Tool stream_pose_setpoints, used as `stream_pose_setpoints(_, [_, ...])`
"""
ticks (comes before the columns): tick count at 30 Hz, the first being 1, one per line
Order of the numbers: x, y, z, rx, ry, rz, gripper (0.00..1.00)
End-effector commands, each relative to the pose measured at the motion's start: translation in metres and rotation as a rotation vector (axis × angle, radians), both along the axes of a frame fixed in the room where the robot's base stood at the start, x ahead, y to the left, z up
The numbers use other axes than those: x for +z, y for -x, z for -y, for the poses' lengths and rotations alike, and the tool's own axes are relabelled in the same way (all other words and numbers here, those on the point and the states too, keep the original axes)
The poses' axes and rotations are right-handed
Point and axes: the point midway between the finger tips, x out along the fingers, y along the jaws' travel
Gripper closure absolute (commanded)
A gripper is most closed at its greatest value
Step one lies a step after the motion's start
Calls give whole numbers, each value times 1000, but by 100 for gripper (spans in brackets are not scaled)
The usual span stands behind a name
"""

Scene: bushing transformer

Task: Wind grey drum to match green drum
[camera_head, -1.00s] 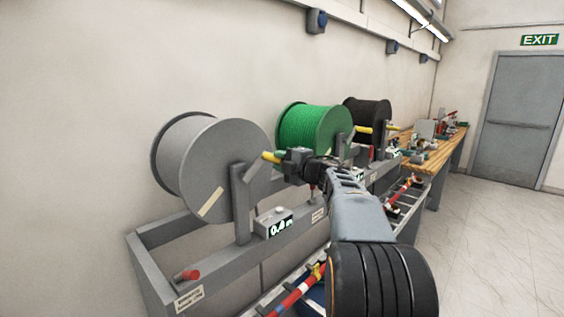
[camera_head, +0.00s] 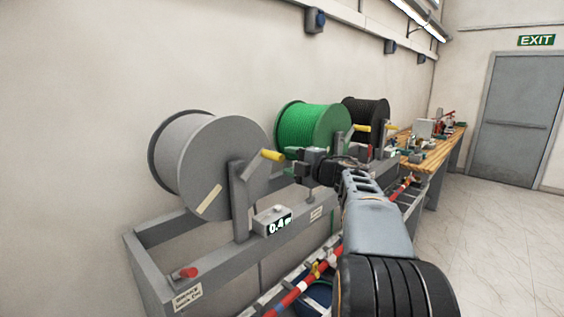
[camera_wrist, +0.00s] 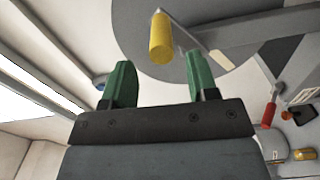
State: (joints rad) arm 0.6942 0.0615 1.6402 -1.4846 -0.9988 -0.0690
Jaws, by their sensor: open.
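The grey drum (camera_head: 212,160) stands on a grey frame at the left, with a yellow crank handle (camera_head: 271,155) on its near side. A small display box (camera_head: 273,221) below it reads 0.4. The green drum (camera_head: 313,127) stands behind it, wound with green cord. My gripper (camera_head: 292,163) is just right of the yellow handle and apart from it. In the wrist view, my gripper's two green fingers (camera_wrist: 160,82) are open and empty. The yellow handle (camera_wrist: 161,38) is beyond the fingertips, between them, with the grey drum's face behind.
A black drum (camera_head: 367,120) stands farther back. A red knob (camera_head: 186,273) is on the frame's front left. A wooden bench (camera_head: 429,158) with small items stands beyond. The floor at the right (camera_head: 500,235) is clear.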

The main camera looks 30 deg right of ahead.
Motion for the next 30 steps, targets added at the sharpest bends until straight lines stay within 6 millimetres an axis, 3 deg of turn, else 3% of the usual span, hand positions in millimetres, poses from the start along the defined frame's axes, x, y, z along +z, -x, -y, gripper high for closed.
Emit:
stream_pose_setpoints(6, [-2, 43, 14, -4, 1, 1, 46])
stream_pose_setpoints(12, [-1, 70, 22, -2, -1, 1, 46])
stream_pose_setpoints(18, [0, 83, 26, 1, -1, 1, 46])
stream_pose_setpoints(30, [0, 85, 26, 1, -1, 0, 46])
